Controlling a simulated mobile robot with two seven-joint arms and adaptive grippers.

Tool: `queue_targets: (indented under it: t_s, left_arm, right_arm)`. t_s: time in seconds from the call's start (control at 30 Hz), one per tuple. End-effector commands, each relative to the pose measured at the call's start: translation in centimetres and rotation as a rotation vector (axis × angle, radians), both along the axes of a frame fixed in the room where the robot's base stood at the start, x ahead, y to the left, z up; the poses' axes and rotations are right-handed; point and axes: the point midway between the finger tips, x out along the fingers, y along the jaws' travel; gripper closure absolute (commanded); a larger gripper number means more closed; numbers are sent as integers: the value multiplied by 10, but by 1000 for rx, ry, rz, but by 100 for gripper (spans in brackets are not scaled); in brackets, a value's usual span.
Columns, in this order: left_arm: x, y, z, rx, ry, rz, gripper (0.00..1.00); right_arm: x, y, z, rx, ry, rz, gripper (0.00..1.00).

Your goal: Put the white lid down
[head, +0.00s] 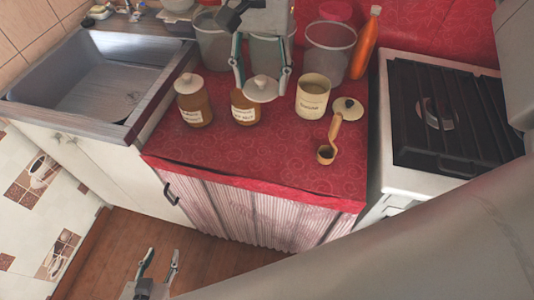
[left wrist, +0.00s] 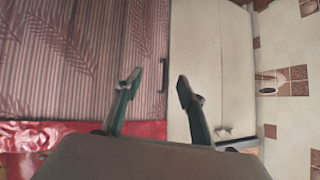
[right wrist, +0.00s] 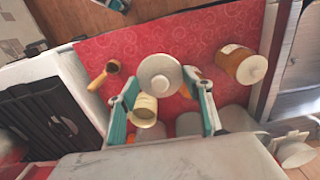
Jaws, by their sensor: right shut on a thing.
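The white lid (head: 262,88), round with a knob, is between the fingers of my right gripper (head: 262,76), which is shut on it. In the right wrist view the lid (right wrist: 160,78) sits between the fingertips (right wrist: 162,98). An amber jar with a label (head: 245,112) stands just left of the lid in the head view; the lid overlaps its top, so its mouth is hidden. I cannot tell the height of the lid above the counter. My left gripper (head: 158,264) is open and empty, low in front of the cabinet; its fingers (left wrist: 154,92) are apart.
A lidded amber jar (head: 195,104) stands left, an open cream jar (head: 312,97) right. A cream lid with a dark knob (head: 348,108) and a wooden scoop (head: 328,150) lie right. Clear containers (head: 330,52) and an orange bottle (head: 366,45) stand behind. The red counter front (head: 250,160) is clear.

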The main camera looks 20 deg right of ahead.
Motion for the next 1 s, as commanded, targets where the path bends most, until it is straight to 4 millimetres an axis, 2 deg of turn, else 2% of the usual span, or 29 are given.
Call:
queue_targets:
  t_s: [0.23, 0.7, 0.83, 1.0]
  left_arm:
    - [1, 1, -2, 2, -4, 0, 60]
    - [3, 5, -11, 15, -4, -1, 60]
    - [3, 5, -13, 17, -4, -1, 60]
    - [4, 5, -12, 18, -5, -2, 60]
  right_arm:
    - [-3, 0, -16, 0, 2, 2, 62]
    - [-4, 1, -126, 1, 5, 2, 62]
    - [-4, 1, -149, 1, 3, 2, 62]
    - [-2, 1, -161, 1, -1, 2, 62]
